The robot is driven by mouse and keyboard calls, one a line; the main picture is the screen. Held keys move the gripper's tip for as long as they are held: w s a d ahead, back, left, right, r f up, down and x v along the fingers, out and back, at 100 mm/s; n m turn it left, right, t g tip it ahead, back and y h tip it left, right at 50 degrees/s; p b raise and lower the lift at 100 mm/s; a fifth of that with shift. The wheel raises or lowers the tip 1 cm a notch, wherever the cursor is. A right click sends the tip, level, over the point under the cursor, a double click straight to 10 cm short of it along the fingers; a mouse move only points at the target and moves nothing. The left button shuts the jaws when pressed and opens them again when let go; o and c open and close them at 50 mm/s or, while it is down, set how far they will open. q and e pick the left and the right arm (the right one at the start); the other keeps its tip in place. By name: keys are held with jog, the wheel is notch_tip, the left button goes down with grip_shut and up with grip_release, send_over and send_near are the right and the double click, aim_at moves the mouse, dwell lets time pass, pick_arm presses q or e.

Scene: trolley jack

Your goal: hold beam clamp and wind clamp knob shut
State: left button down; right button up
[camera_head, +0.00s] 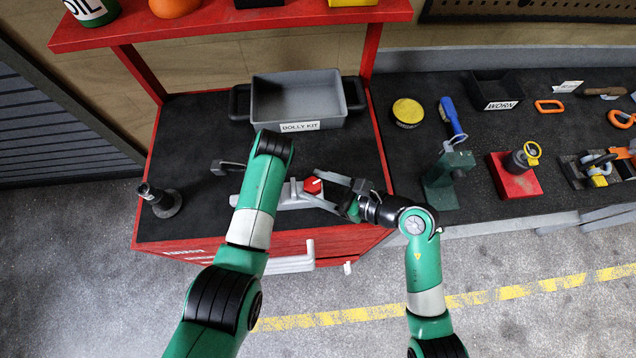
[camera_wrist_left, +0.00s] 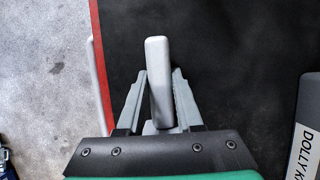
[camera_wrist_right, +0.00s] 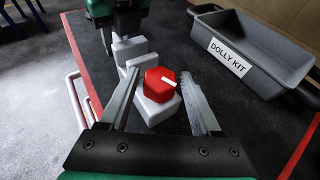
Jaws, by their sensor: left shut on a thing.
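The grey beam clamp (camera_head: 285,200) lies on the black top of the red cart, partly hidden by my left arm. Its red knob (camera_head: 312,185) has a white mark on top and faces up; it also shows in the right wrist view (camera_wrist_right: 160,84). My left gripper (camera_wrist_left: 161,80) is shut on a grey upright part of the clamp (camera_wrist_left: 158,65); my arm hides this grip in the head view. My right gripper (camera_wrist_right: 160,92) is open, with one finger on each side of the red knob and visible gaps between.
The grey dolly kit tray (camera_head: 300,95) stands behind the clamp. A dark round-based post (camera_head: 160,200) stands at the cart's left. A green jack-like tool (camera_head: 450,180) and a red block (camera_head: 515,178) are on the bench to the right. A red shelf (camera_head: 230,20) overhangs the back.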

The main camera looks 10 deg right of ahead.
grip_shut()
jog(key=shift+s+a+f+m+t+h, duration=0.1)
jog(key=shift+m+t+h, duration=0.35)
jog(key=shift+m, duration=0.1)
jog(key=shift+s+a+m+t+h, duration=0.1)
jog(key=shift+m+t+h, duration=0.35)
jog(key=shift+m, duration=0.1)
jog(key=shift+m+t+h, duration=0.9)
jog(key=shift+m+h, duration=0.2)
jog(key=shift+m, duration=0.1)
jog(key=shift+o, duration=1.9)
grip_release()
